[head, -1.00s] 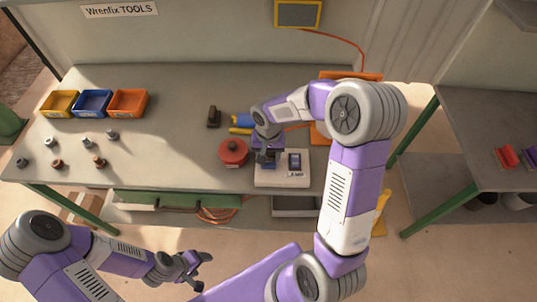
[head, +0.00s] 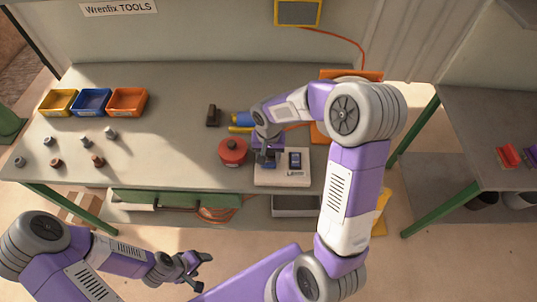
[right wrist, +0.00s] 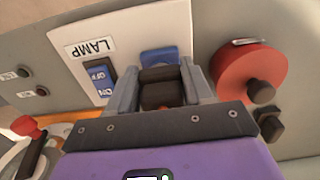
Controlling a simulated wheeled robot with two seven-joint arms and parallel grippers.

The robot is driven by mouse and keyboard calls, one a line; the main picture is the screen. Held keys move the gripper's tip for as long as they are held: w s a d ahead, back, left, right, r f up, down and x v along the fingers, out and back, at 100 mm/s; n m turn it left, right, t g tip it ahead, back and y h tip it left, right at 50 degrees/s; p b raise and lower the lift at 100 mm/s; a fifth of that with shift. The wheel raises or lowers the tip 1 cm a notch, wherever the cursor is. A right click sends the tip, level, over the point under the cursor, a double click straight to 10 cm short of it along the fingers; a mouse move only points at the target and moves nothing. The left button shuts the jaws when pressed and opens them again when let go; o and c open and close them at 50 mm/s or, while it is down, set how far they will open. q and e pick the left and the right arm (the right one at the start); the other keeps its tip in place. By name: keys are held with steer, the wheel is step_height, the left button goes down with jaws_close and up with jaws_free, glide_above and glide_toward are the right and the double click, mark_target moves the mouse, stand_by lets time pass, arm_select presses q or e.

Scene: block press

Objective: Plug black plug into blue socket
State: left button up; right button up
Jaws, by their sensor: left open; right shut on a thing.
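The black plug (right wrist: 162,92) is between the fingers of my right gripper (right wrist: 160,82), which is shut on it. The blue socket (right wrist: 160,56) is on the white lamp board (right wrist: 122,34), just beyond the plug in the right wrist view. The plug covers part of the socket, and I cannot tell whether it is inside. In the head view, my right gripper (head: 267,157) is low over the left part of the board (head: 297,181), hiding the plug. My left gripper (head: 192,268) is open and empty in front of the bench.
A blue lamp switch (head: 295,160) is on the board's right half. A red round thing (head: 232,151) stands close left of the board. A dark block (head: 213,116) lies behind it. Yellow, blue and orange bins (head: 126,102) and several small metal parts are at the left.

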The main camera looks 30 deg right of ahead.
steer(key=shift+f, duration=0.2)
steer(key=o, duration=1)
steer(key=shift+o, duration=0.2)
steer(key=shift+r, duration=0.15)
step_height(320, 180, up, 7)
steer(key=shift+r+p, duration=0.2)
steer(key=shift+p, duration=0.35)
